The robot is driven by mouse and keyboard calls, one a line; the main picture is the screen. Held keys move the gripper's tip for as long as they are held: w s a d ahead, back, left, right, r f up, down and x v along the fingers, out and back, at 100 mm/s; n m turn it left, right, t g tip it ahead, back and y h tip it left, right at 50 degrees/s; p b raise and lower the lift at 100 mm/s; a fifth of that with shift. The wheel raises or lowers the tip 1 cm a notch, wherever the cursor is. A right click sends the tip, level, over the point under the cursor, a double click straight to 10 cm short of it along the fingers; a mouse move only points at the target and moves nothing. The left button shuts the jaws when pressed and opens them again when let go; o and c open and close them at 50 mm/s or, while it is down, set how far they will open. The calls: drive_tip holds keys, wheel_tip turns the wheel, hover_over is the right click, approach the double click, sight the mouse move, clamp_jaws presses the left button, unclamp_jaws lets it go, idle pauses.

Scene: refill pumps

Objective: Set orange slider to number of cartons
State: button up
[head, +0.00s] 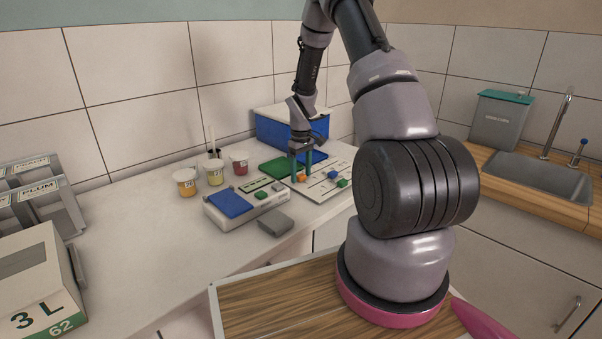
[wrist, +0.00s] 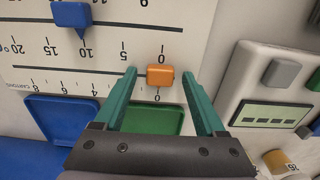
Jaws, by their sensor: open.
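The orange slider (wrist: 160,77) sits at the 0 end of the lower scale on a white panel (wrist: 30,40); that scale is marked CARTONS and its numbers appear upside down. My gripper (wrist: 158,72) is open, with one teal finger on each side of the orange slider; I cannot tell whether either touches it. In the head view my gripper (head: 301,170) is low over the panel (head: 323,190), around the orange slider (head: 300,178). A pale carton marked 3 L (head: 30,290) stands at the left; what is behind it is partly hidden.
A blue slider (wrist: 71,15) is near 10 on the neighbouring scale. Blue (wrist: 60,112) and green (wrist: 150,120) trays lie beside the panel. A device with a display (wrist: 270,115) is close by.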

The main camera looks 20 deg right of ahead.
clamp_jaws()
idle(1.5)
